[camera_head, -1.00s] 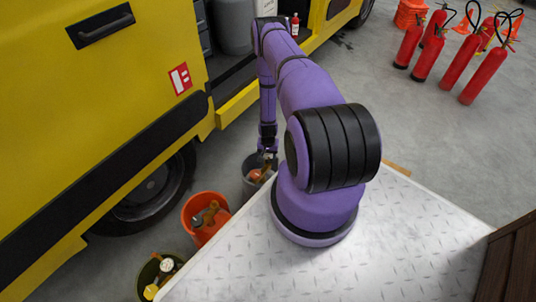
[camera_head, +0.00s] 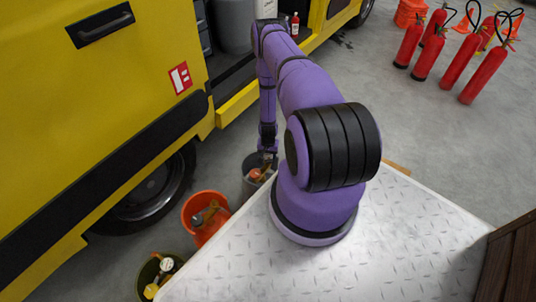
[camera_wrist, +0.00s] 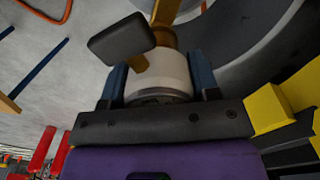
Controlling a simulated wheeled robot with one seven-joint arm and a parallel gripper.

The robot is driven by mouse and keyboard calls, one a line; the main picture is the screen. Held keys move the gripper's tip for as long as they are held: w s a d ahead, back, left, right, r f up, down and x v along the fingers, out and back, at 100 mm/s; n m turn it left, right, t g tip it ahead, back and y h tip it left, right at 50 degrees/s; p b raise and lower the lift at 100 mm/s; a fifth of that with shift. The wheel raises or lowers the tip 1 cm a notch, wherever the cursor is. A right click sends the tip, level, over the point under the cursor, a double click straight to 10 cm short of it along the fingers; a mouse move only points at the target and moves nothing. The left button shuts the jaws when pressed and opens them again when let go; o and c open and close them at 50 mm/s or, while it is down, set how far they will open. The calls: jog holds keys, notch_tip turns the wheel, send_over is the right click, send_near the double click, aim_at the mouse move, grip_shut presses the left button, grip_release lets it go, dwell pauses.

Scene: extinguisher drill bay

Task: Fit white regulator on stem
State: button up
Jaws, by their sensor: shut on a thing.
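My gripper (camera_wrist: 160,82) has its two blue fingers shut on the white regulator (camera_wrist: 172,72), a pale round body. Brass fittings (camera_wrist: 166,12) stick out from it, and a dark grey plate (camera_wrist: 121,39) shows beside it at the upper left. In the head view, my gripper (camera_head: 267,158) is small, pointing down at the dark grey bucket (camera_head: 249,188) beside the truck. The regulator cannot be made out there. I cannot pick out the stem in either view.
A reddish part (camera_head: 255,174) lies in the grey bucket. An orange bucket (camera_head: 190,226) and an olive bucket (camera_head: 147,285) hold more fittings. The yellow truck (camera_head: 110,100) stands close on the left. Several red extinguishers (camera_head: 460,62) stand at the upper right on open floor.

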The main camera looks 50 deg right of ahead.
jog(key=shift+f, duration=0.4)
dwell(0.3)
jog(key=o, duration=1)
notch_tip(320, 180, up, 11)
jog(key=shift+f, duration=0.1)
